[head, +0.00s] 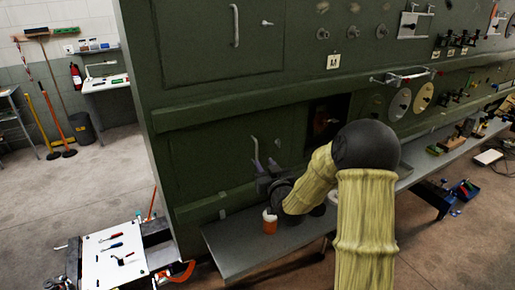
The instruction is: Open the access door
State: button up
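A green lower door panel (205,160) is set in the large green fuselage wall and looks flush with it. It carries a pale upright handle (254,147) and a small latch (277,143) to its right. My gripper (266,167) is at the handle's lower end, its two purple-grey fingers apart with a gap between them. The left finger overlaps the bottom of the handle, and I cannot tell whether it touches. Nothing is visible between the fingers. A second, upper door (195,40) has a similar handle (235,25) and looks closed.
A grey bench (235,240) runs along the wall below, with an orange cup (270,222) under my wrist. A dark square opening (325,120) is right of the lower door. A white-topped cart (115,255) with tools stands lower left. Open floor lies at the left.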

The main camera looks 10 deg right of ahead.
aim_at(242, 154)
jog(key=w+a+p, duration=0.1)
jog(key=w+p, duration=0.2)
jog(key=w, duration=0.5)
grip_shut()
